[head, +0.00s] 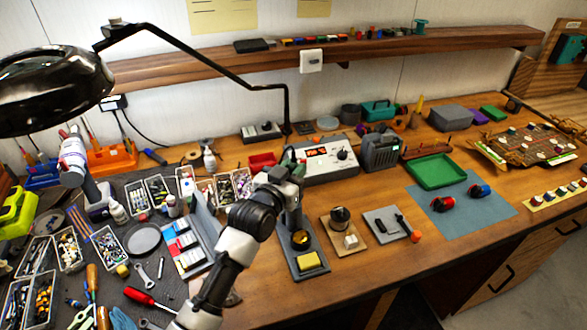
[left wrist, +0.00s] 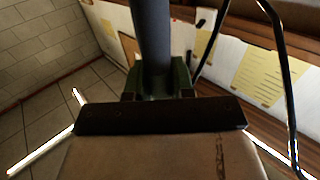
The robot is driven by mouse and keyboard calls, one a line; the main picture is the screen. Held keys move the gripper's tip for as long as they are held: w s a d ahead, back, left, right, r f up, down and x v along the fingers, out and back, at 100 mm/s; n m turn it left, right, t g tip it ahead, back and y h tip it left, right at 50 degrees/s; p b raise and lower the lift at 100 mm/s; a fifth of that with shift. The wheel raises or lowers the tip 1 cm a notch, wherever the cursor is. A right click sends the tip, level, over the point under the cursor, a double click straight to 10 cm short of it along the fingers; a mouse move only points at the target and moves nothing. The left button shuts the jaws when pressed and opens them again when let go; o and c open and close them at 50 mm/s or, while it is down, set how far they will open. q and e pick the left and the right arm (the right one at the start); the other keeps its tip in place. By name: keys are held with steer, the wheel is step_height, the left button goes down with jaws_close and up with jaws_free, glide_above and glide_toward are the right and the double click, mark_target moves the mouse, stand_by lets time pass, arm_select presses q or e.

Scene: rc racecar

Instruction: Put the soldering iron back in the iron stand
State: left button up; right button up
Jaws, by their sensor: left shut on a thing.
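My left gripper (head: 286,172) is above the iron stand, in front of the soldering station. It is shut on a grey-blue cylinder, which looks like the handle of the soldering iron (left wrist: 152,40), seen between the dark green fingers in the left wrist view. The iron stand (head: 316,274) has a grey base with a yellow sponge and a round brass-coloured part. A grey upright shape rises from the base's back to just below my gripper. The iron's tip is hidden, and I cannot tell whether it is inside the stand. My right gripper is out of view.
The soldering station (head: 328,162) is close behind my gripper. A spool holder (head: 341,218) and a grey plate (head: 382,225) are right of the stand. A parts tray (head: 197,251) is left of it. A black lamp (head: 52,90) hangs at the upper left.

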arm_select(q)
steer(key=shift+f+b, duration=0.7)
steer(key=shift+f, duration=0.35)
steer(key=o, duration=1.3)
steer(key=shift+o, duration=0.2)
steer(key=s+a+r+p, duration=0.2)
steer(key=s+a+p, duration=0.1)
steer(key=s+p, duration=0.3)
steer(key=shift+a, duration=0.2)
steer(key=shift+s+f, duration=0.1)
steer(key=shift+s, duration=0.05)
stand_by(0.6)
